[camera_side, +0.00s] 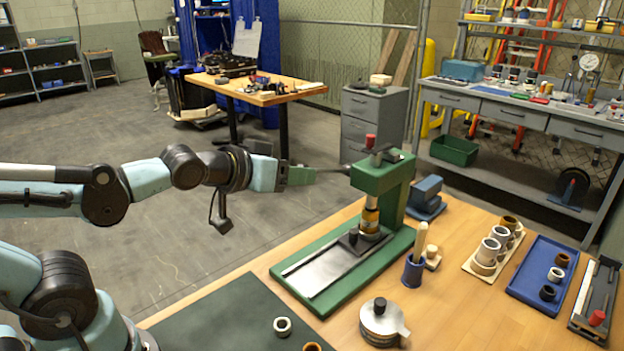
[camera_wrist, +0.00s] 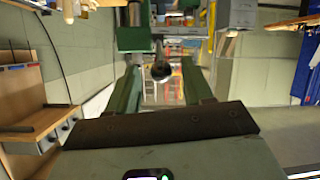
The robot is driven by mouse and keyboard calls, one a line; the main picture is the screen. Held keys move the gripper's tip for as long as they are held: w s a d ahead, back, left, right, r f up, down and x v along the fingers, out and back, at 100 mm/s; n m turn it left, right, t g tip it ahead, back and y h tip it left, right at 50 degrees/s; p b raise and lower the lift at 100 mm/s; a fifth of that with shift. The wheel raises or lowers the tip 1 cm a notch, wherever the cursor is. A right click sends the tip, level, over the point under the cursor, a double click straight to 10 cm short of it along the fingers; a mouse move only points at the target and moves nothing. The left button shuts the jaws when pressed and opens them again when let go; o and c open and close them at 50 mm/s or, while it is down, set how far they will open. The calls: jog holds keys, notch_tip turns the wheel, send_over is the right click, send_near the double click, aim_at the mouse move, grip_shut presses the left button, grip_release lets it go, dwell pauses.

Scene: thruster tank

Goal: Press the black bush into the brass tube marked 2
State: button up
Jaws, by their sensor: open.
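My gripper (camera_side: 312,174) is level with the press's dark lever (camera_side: 338,169), to the left of the green press (camera_side: 384,176). In the wrist view my gripper (camera_wrist: 159,78) is open, with the lever's round black end (camera_wrist: 160,70) at or just ahead of its fingertips, not clamped. A brass-coloured tube (camera_side: 370,219) stands upright under the press ram. Its marking is not readable, and I cannot tell whether a bush sits at its mouth. A black ring-shaped bush (camera_side: 547,292) lies in the blue tray (camera_side: 527,281), with a white one and a brown one.
A wooden board (camera_side: 474,268) holds several tubes right of the press. A blue cup with a wooden handle (camera_side: 413,268), a round metal pot (camera_side: 381,320) and a rack (camera_side: 583,318) stand nearby. A green mat (camera_side: 228,322) carries two rings.

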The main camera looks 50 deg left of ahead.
jog(key=shift+s+r, duration=0.1)
jog(key=shift+s, duration=0.3)
jog(key=shift+w+r, duration=0.1)
jog(key=shift+r, duration=0.05)
jog(key=c, duration=0.3)
jog(key=w+r+g, duration=0.1)
jog(key=w+r, duration=0.1)
jog(key=w+a+r+g, duration=0.1)
jog(key=w+r, duration=0.1)
jog(key=r, duration=0.1)
jog(key=w+a+r+g, duration=0.1)
jog(key=w+r, duration=0.1)
jog(key=shift+w+r+g, duration=0.15)
jog(key=shift+r+g, duration=0.1)
jog(key=shift+g, duration=0.05)
grip_shut()
notch_tip(320, 180, up, 8)
jog(key=a+m+g+h, duration=0.1)
jog(key=g+h, duration=0.1)
jog(key=g, duration=0.7)
jog(key=shift+w+a+r, duration=0.15)
jog(key=shift+w+r, duration=0.1)
jog(key=shift+w, duration=0.05)
